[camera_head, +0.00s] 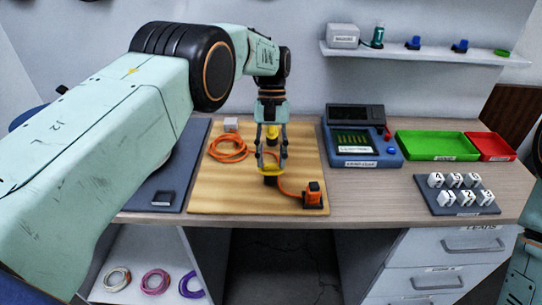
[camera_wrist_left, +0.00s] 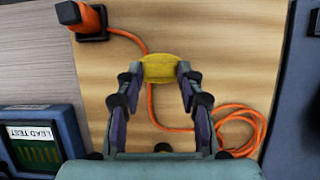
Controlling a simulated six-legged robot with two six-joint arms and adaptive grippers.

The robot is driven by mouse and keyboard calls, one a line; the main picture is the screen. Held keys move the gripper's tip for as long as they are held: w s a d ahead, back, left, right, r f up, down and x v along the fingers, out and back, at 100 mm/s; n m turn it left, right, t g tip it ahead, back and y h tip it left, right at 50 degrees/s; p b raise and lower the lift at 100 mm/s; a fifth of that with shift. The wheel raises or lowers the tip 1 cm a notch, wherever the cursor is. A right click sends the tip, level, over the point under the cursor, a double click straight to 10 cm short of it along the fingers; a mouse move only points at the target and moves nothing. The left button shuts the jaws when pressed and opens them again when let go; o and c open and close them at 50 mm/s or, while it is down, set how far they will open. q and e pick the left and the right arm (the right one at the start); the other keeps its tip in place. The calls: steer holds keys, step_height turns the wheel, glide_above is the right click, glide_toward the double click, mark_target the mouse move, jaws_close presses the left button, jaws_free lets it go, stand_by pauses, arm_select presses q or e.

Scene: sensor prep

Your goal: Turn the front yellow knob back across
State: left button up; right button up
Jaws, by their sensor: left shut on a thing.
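The front yellow knob (camera_head: 271,170) sits on a dark base on the wooden board (camera_head: 225,190). In the left wrist view the knob (camera_wrist_left: 160,68) looks like a rounded yellow piece between the two fingertips. My left gripper (camera_head: 271,160) comes down from above and is shut on the front knob, one finger on each side; the gripper (camera_wrist_left: 160,76) also shows in the wrist view. A second yellow piece (camera_head: 272,132) shows behind the gripper, partly hidden by it. My right gripper is out of view.
An orange cable coil (camera_head: 228,150) lies left of the gripper. An orange-and-black block (camera_head: 313,195) stands at the board's front right, its cable passing near the knob. A blue lead tester (camera_head: 360,150), a green tray (camera_head: 437,146) and a red tray (camera_head: 490,146) stand farther right.

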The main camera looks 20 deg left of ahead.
arm_select(q)
steer(key=shift+s+f, duration=0.15)
steer(key=shift+f, duration=0.1)
steer(key=o, duration=1.2)
steer(key=shift+r, duration=0.1)
steer(key=shift+c, duration=0.2)
steer(key=shift+r, duration=0.1)
step_height(320, 180, up, 10)
